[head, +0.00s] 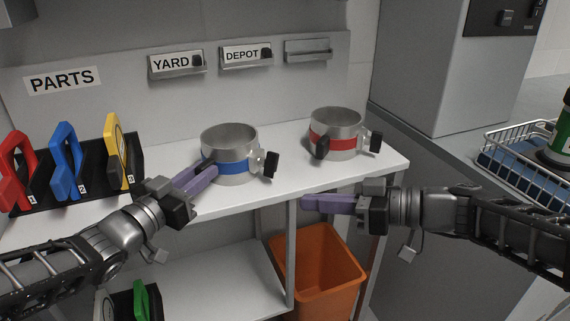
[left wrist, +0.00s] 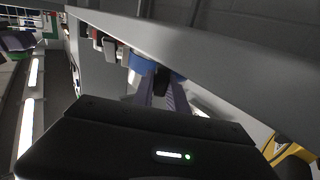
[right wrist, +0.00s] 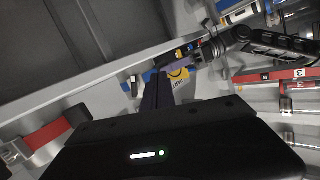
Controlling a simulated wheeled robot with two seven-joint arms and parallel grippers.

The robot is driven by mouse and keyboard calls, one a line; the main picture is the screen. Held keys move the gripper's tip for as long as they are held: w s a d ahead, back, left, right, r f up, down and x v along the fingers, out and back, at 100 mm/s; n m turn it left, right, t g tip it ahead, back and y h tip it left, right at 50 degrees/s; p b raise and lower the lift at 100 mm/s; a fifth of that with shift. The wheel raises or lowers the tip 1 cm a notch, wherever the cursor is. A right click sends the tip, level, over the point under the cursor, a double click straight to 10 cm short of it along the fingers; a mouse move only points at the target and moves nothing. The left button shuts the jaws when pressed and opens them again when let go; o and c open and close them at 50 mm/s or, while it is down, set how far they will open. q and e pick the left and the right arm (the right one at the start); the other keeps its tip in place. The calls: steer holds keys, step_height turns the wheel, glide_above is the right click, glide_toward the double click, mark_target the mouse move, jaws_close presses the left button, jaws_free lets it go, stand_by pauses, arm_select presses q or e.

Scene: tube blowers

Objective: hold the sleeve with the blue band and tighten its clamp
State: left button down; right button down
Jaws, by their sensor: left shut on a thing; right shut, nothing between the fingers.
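The metal sleeve with the blue band (head: 230,150) stands upright on the white shelf. A black knob (head: 269,164) on its clamp sticks out at its right side. My left gripper (head: 209,171) is shut on a black grip at the sleeve's left front. The left wrist view shows this black grip (left wrist: 161,80) between the purple fingers, with the blue band (left wrist: 143,64) just beyond. My right gripper (head: 306,202) is shut and empty, in front of the shelf edge, below and to the right of the clamp knob, apart from it.
A similar sleeve with a red band (head: 334,143) stands to the right on the shelf. A black rack (head: 85,182) with red, blue and yellow handled tools is at the left. An orange bin (head: 318,275) stands below the shelf. A wire basket (head: 520,165) is at the far right.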

steer(key=d+f+n+h, duration=0.2)
steer(key=d+f+h, duration=0.4)
steer(key=f+h, duration=0.25)
steer(key=w+d+r+n+t+h, duration=0.1)
steer(key=w+d+r+t+h, duration=0.3)
steer(key=d, duration=0.3)
steer(key=a+r+n+t+y, duration=0.4)
steer(key=a+r+n+t, duration=0.1)
steer(key=r, duration=0.4)
steer(key=s+a+n+g+y, duration=0.3)
steer(key=s+a+y, duration=0.2)
steer(key=a, duration=0.4)
steer(key=shift+a+r+n+g+y, duration=0.15)
steer(key=shift+r+n+g+y, duration=0.2)
steer(key=shift+y, duration=0.4)
